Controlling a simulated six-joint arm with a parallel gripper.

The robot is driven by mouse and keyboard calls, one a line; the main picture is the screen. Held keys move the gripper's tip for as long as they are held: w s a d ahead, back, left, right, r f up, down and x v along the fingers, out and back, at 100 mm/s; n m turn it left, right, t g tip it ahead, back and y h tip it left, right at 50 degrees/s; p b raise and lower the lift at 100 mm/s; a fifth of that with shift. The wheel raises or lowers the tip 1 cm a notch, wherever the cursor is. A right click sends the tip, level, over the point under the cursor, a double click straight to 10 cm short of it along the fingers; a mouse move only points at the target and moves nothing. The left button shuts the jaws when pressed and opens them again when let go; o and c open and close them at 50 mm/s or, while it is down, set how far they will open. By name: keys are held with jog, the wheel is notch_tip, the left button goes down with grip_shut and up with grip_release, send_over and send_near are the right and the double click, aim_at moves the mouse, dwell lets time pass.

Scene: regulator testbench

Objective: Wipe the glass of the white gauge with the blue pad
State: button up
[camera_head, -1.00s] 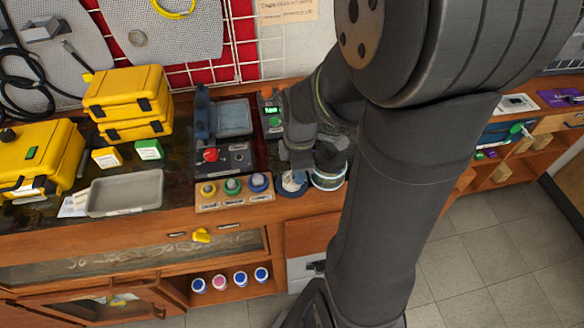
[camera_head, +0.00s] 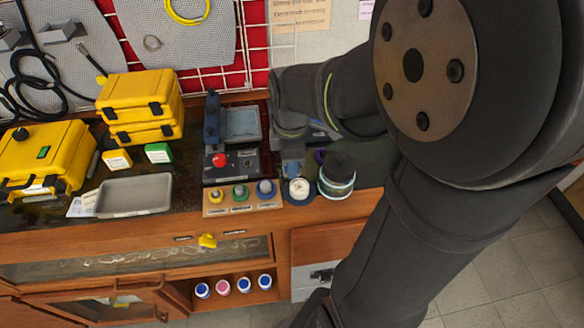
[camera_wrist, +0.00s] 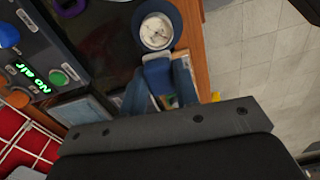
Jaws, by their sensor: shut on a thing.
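The white gauge (camera_head: 299,188) has a round white face in a dark blue rim and stands at the bench's front edge, right of the three-knob panel. It also shows at the top of the wrist view (camera_wrist: 155,29), its face uncovered. My gripper (camera_wrist: 159,88) is shut on the blue pad (camera_wrist: 157,69), which sits between its two blue-grey fingers beside the gauge's rim. I cannot tell whether the pad touches the rim. In the head view my gripper (camera_head: 291,166) is just behind the gauge; the pad is hard to make out there.
A dark-topped round jar (camera_head: 338,178) stands close right of the gauge. The knob panel (camera_head: 240,198) is close left, with a red-button box (camera_head: 229,165) behind it. A grey tray (camera_head: 134,196) and yellow cases (camera_head: 140,100) lie farther left. Floor is open beyond the bench edge.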

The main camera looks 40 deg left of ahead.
jog(key=shift+r, duration=1)
jog(key=shift+w, duration=0.25)
jog(key=w+d+f+m, duration=0.1)
jog(key=w+d+m, duration=0.4)
jog(key=w+m, duration=0.1)
jog(key=w+d+f+m, duration=0.2)
jog(key=w+d+m, duration=0.3)
jog(key=w, duration=0.4)
jog(key=w+d+f+m, duration=0.2)
jog(key=w+d+m, duration=0.4)
jog(key=w, duration=0.2)
jog(key=shift+w+d+f+m, duration=0.15)
jog(key=shift+w+d+m, duration=0.1)
jog(key=shift+d+m, duration=0.05)
jog(key=w+d+f+m, duration=0.1)
jog(key=d+m, duration=0.1)
jog(key=d, duration=0.2)
jog(key=w+d+f+m, duration=0.2)
jog(key=d+m, duration=0.1)
jog(key=d, duration=0.1)
jog(key=w+d+f+m, duration=0.1)
jog(key=w+d+m, duration=0.1)
jog(key=d+m, duration=0.1)
jog(key=shift+w+d+f, duration=0.15)
jog(key=shift+w+d, duration=0.1)
jog(key=shift+d, duration=0.5)
